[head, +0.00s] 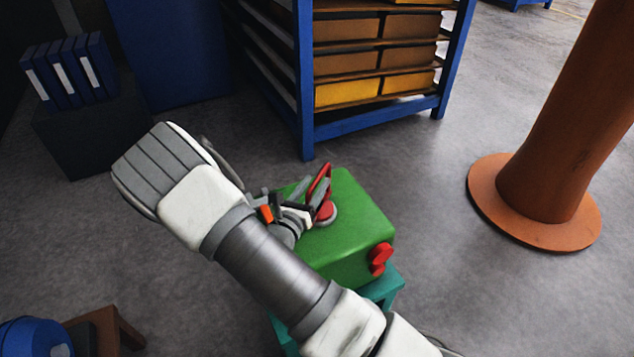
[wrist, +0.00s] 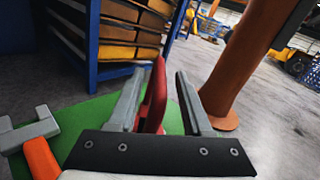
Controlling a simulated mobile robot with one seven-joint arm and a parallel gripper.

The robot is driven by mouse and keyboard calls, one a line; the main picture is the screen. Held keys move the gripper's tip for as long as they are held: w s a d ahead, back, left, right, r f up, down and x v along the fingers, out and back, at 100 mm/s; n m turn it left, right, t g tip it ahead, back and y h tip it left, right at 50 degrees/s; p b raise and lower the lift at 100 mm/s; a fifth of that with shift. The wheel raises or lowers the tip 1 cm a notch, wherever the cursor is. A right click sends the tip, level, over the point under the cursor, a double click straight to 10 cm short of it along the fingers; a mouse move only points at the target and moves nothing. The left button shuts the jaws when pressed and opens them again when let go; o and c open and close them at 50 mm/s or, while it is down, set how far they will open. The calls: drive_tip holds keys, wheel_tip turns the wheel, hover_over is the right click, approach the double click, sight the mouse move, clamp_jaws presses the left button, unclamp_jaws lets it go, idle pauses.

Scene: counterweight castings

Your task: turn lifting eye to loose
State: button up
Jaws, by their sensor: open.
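The green casting (head: 352,228) rests on a teal stand (head: 386,290) in the head view. The red lifting eye (head: 321,186) stands on its top face, with a round red base (head: 326,212). My gripper (head: 308,200) is at the eye, coming in from the left. In the wrist view, the red eye (wrist: 155,92) stands between the two fingers of my gripper (wrist: 158,90). A gap shows on the right side of the eye, while the left finger is close to it; I cannot tell if they touch. The green top (wrist: 88,118) shows below the fingers.
A red knob (head: 380,257) sits on the casting's right side. An orange column (head: 550,150) with a wide round foot stands at the right. A blue shelf rack (head: 306,80) with boxes stands behind. Grey floor lies open between them.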

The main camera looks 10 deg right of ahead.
drive_tip(key=shift+x, duration=0.95)
drive_tip(key=shift+c, duration=0.3)
clamp_jaws()
idle(0.5)
